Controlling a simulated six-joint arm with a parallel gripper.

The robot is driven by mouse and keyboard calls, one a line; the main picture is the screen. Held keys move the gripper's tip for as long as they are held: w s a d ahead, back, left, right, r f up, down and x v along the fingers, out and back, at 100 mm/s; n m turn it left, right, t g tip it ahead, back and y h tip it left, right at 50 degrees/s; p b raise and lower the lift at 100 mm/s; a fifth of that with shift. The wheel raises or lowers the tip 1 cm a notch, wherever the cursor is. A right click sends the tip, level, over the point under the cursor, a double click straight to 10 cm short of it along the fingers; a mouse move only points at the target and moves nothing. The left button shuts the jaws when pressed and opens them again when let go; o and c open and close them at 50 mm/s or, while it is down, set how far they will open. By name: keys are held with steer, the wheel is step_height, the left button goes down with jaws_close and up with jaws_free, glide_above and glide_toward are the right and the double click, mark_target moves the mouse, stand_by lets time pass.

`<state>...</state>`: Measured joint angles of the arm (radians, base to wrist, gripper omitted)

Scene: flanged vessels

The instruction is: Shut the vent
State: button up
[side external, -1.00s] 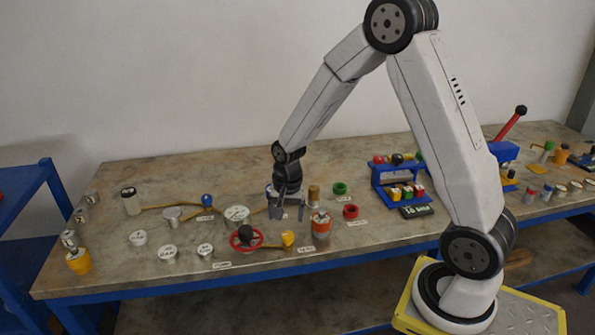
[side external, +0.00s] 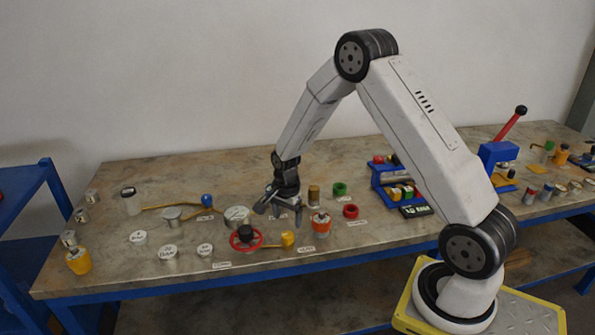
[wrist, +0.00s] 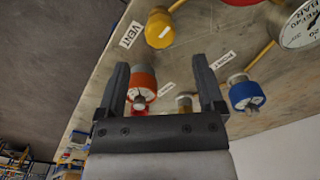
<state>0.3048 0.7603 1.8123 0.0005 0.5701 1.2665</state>
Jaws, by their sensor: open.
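In the wrist view the VENT label (wrist: 130,35) lies beside a yellow knob (wrist: 159,30) at the top. In the side view the yellow knob (side external: 288,239) sits near the bench's front edge, at the right end of a brass-coloured bar or pipe from a red handwheel (side external: 246,238). My gripper (side external: 281,215) is open and empty above the bench, behind the knob, with its fingers spread and tilted. In the wrist view my gripper (wrist: 162,68) frames an orange-red canister (wrist: 142,82), with the yellow knob beyond the fingertips. The vent's open or shut position cannot be told.
The orange-red canister (side external: 321,225) stands close to the right of my gripper. A round gauge (side external: 237,215) lies left of it. Red (side external: 351,211) and green (side external: 339,188) rings and a blue rack (side external: 384,178) are further right. A blue-capped part (wrist: 245,93) shows in the wrist view.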

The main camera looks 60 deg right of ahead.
mark_target(287, 234)
steer(key=shift+f, duration=3.2)
jaws_close()
